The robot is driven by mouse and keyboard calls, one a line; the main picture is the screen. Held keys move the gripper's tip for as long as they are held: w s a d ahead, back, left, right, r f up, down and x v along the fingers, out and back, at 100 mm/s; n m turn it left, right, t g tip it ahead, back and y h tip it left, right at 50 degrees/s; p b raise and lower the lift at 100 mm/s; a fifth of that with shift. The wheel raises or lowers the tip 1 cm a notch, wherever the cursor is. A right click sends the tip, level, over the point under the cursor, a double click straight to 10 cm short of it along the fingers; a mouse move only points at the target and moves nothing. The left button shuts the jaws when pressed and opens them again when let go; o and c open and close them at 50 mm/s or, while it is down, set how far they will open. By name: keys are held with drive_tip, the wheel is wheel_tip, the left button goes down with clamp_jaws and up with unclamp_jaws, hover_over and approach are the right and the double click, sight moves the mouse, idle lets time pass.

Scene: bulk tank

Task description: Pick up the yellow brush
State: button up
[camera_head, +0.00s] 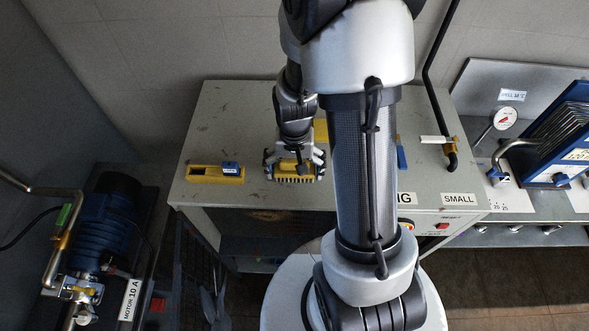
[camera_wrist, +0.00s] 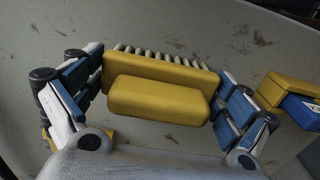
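The yellow brush (camera_wrist: 160,100) fills the middle of the wrist view, a yellow block with a raised grip and a row of pale bristles along its far edge. My gripper (camera_wrist: 162,82) has one finger at each end of the brush, and both finger pads appear to touch it. In the head view the brush (camera_head: 295,168) shows between the fingers of my gripper (camera_head: 294,165), over the front part of the grey bench top (camera_head: 215,125). I cannot tell whether the brush is clear of the surface.
A yellow block with a blue part (camera_head: 215,174) lies left of my gripper and also shows in the wrist view (camera_wrist: 290,92). Another yellow item (camera_head: 321,130) is partly hidden behind my arm. A blue item (camera_head: 401,153) lies right of my arm. A blue motor (camera_head: 103,225) stands lower left.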

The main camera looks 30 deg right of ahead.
drive_tip(key=c, duration=0.7)
drive_tip(key=shift+r, duration=0.1)
